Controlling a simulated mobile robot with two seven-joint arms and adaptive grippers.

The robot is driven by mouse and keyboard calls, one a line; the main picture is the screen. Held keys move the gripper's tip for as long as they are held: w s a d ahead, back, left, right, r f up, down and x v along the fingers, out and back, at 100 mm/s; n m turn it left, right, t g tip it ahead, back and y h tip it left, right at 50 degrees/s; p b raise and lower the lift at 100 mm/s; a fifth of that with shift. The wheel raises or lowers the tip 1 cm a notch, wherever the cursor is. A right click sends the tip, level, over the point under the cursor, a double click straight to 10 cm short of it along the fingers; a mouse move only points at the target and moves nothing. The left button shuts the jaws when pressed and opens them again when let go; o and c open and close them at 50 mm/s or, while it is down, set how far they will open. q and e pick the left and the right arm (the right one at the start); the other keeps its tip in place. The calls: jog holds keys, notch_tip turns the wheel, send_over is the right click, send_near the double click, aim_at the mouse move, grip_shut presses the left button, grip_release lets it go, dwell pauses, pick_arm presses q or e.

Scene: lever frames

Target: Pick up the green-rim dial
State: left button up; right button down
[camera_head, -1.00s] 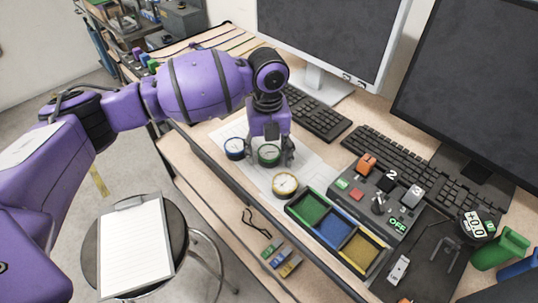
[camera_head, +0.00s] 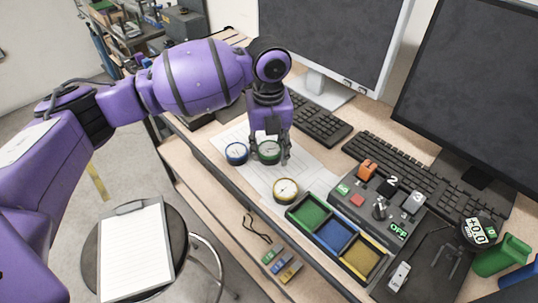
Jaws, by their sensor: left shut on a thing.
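The yellow-rim dial (camera_head: 285,190) lies in front and to the right, near the sheet's edge. I cannot tell whether the green-rim dial is lifted. My right gripper is not in view.
A tray with green, blue and yellow compartments (camera_head: 322,217) stands to the right of the dials. Behind it is a control panel (camera_head: 357,200) with switches. Keyboards (camera_head: 418,172) and monitors (camera_head: 318,38) stand at the back. A stool with a clipboard (camera_head: 133,250) is at front left.

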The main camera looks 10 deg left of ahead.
pick_arm(q)
jog(key=s+a+r+p, duration=0.1)
jog(key=s+r, duration=0.8)
jog(key=s, duration=0.4)
jog(key=shift+s+a+r, duration=0.15)
jog(key=shift+s, duration=0.2)
